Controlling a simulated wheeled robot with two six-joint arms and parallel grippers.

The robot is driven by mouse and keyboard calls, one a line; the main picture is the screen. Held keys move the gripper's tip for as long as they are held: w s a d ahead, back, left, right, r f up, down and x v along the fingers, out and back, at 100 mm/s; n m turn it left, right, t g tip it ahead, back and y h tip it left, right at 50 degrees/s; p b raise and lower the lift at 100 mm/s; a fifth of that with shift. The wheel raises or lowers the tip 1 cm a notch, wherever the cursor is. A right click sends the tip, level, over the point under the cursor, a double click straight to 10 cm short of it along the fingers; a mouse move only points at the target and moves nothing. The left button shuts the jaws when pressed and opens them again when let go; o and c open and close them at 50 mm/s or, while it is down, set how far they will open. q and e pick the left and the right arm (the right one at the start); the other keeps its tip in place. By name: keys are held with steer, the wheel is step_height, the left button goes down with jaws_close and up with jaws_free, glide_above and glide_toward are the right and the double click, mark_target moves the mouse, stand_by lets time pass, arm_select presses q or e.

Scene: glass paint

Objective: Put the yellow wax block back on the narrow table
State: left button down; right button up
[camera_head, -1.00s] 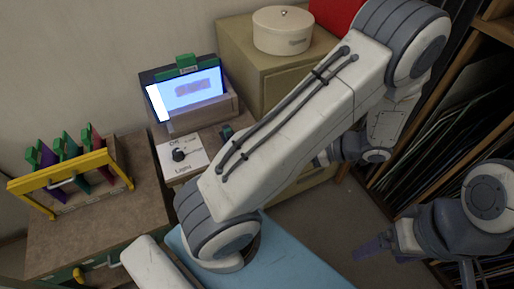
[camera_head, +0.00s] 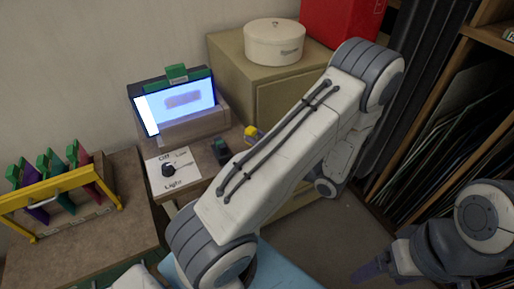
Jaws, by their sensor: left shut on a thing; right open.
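The yellow wax block (camera_head: 250,132) shows as a small yellow piece just past the upper edge of my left arm. It is by the right side of the narrow brown table (camera_head: 206,158) with the lit screen. My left gripper (camera_head: 260,133) is shut on the block; only a small bluish part of it shows, and my arm hides the rest. Whether the block touches the table cannot be seen. My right gripper (camera_head: 368,270) is open and empty at the lower right, over the floor.
A lit screen (camera_head: 180,105), a dark green-topped item (camera_head: 220,148) and a Light dial card (camera_head: 172,172) are on the narrow table. A yellow rack (camera_head: 60,186) with coloured panels stands left. A cabinet (camera_head: 232,70) holds a round white box (camera_head: 275,42).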

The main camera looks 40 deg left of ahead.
arm_select(q)
steer(key=shift+s+a+f, duration=0.1)
steer(key=shift+a+f, duration=0.1)
steer(key=shift+f, duration=1.95)
steer(key=c, duration=0.6)
jaws_free()
steer(key=d+b, duration=0.2)
steer(key=d, duration=1)
steer(key=s+d+r+n+h, duration=0.3)
steer(key=s+d+h, duration=0.2)
steer(key=d+h, duration=0.1)
steer(key=s+d+r+n+h, duration=0.3)
steer(key=s+d+n+h, duration=0.1)
steer(key=s+d+h, duration=0.1)
steer(key=s+d+r+n+h, duration=0.3)
steer(key=s+d+h, duration=0.3)
steer(key=d+h, duration=0.1)
steer(key=shift+s+d+r+n+h, duration=0.15)
steer(key=shift+r+n+h, duration=0.15)
steer(key=shift+n+h, duration=0.15)
